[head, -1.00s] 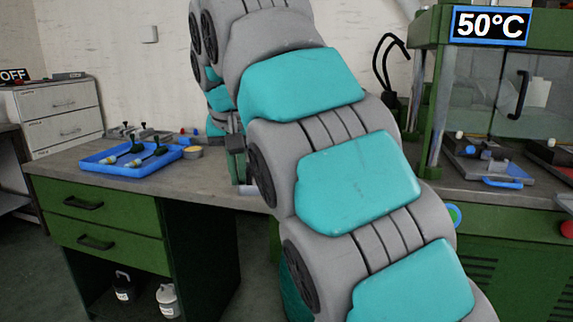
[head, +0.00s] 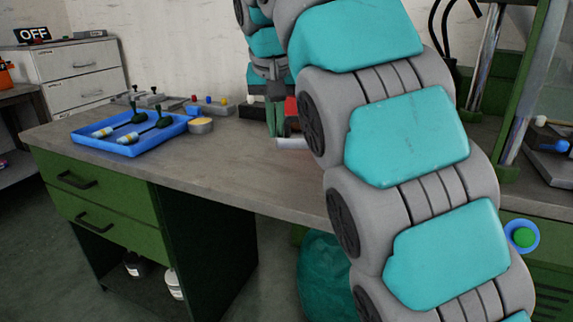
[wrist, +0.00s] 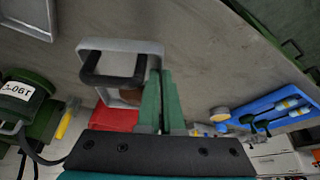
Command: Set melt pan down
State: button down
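In the head view my gripper (head: 276,128) is over the bench behind my arm, pointing down. A pale sliver of the pan (head: 291,143) shows beside the fingertips, close to the bench top. Whether it touches the bench cannot be told. My arm hides much of the area to the right.
The grey bench top (head: 235,175) is clear in front of the gripper. A blue tray (head: 125,150) with tools and a small round tin (head: 201,126) are to the left. Red (wrist: 112,117) and black items lie near the gripper. A green-framed machine (head: 530,90) stands right.

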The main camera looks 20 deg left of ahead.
aim_at(278, 178)
jog(key=shift+f+b, duration=0.4)
jog(key=shift+f, duration=0.4)
jog(key=shift+s+f, duration=0.1)
jog(key=shift+f, duration=3.3)
jog(key=shift+f, duration=0.2)
jog(key=c, duration=1.1)
grip_release()
jog(key=shift+r, duration=0.1)
jog(key=shift+p+v, duration=1.2)
jog(key=shift+v, duration=4.85)
